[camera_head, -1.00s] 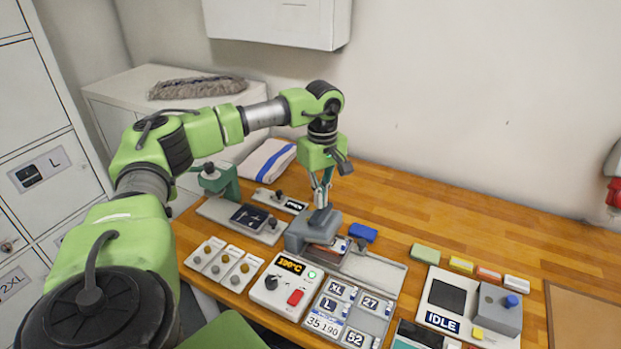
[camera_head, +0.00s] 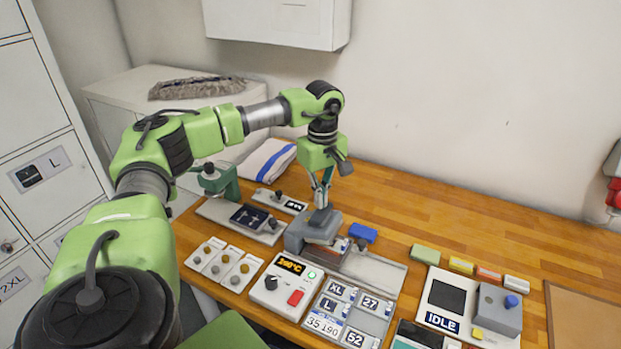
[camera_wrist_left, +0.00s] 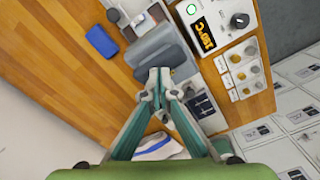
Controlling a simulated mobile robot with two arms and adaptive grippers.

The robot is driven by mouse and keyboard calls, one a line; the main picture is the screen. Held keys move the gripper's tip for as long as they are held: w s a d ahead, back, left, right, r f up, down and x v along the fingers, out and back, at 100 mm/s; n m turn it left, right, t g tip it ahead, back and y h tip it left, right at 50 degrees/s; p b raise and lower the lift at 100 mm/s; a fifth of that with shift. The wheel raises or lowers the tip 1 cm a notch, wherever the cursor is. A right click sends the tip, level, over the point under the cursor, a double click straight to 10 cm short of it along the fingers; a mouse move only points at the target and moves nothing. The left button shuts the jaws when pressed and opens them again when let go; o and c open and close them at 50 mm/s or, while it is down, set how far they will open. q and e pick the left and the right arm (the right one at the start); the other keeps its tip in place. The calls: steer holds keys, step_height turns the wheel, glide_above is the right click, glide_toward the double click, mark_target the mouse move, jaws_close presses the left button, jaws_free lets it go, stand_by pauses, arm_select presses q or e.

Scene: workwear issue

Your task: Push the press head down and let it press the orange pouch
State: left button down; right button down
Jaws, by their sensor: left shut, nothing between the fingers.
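The grey press head (camera_head: 318,233) is on the bench near the middle of the head view. It also shows in the left wrist view (camera_wrist_left: 160,52), just beyond my fingertips. My left gripper (camera_head: 321,204) is shut and empty, pointing down at the top of the press; its fingertips (camera_wrist_left: 158,85) are at or very near it, and I cannot tell if they touch. A reddish-brown surface (camera_head: 328,255) shows below the head's front edge. I cannot make out the orange pouch; it may be hidden under the press. My right gripper is out of view.
A control box (camera_head: 287,284) with a lit display and red switch stands in front of the press. A blue block (camera_head: 363,233) lies close at its right. A green hand press (camera_head: 219,183) stands to the left. The back of the wooden bench (camera_head: 420,200) is clear.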

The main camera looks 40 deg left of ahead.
arm_select(q)
steer(key=shift+f, duration=0.2)
steer(key=shift+f+b, duration=0.5)
steer(key=shift+f, duration=0.05)
